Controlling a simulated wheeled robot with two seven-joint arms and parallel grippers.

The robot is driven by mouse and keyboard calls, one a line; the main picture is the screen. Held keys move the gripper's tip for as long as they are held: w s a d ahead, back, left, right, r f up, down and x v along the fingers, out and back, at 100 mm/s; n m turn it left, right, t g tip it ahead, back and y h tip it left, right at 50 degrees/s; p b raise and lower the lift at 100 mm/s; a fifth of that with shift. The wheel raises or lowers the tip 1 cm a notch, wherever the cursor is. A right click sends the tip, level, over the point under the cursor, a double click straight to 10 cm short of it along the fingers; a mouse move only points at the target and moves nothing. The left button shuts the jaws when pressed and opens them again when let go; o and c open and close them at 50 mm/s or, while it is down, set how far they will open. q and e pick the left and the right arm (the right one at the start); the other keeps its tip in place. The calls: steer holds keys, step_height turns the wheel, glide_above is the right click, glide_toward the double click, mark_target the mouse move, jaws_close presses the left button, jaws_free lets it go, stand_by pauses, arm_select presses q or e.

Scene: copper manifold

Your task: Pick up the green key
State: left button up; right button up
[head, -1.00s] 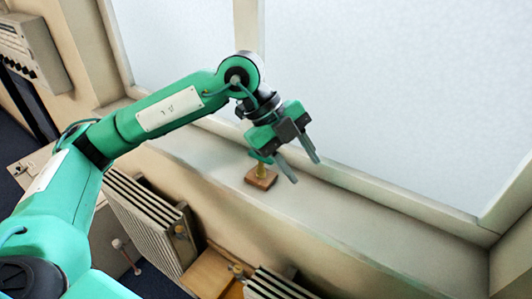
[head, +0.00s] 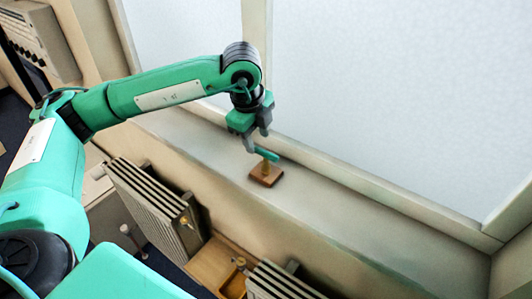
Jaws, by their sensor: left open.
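The green key (head: 267,154) rests on top of a short brass post on a small brown wooden base (head: 266,176). The base stands on the window sill. My left gripper (head: 257,143) points downward with its jaws open, just above and to the left of the key in the picture. Its fingertips are close to the key's upper left end; I cannot tell whether they touch it. The right gripper is not in view.
The pale sill (head: 340,206) is clear to the right of the base. The window frame (head: 345,172) rises behind it. Below the sill are a radiator (head: 150,215), a second radiator (head: 275,283) and a wooden surface (head: 210,264).

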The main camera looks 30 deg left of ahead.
mark_target(260, 149)
arm_select(q)
steer(key=shift+d+f+p, duration=0.15)
steer(key=shift+f+p, duration=0.25)
steer(key=shift+p, duration=0.1)
steer(key=f, duration=0.1)
steer(key=f+p, duration=0.2)
steer(key=f, duration=0.1)
steer(key=shift+w+d, duration=0.25)
steer(key=shift+f, duration=0.3)
jaws_close()
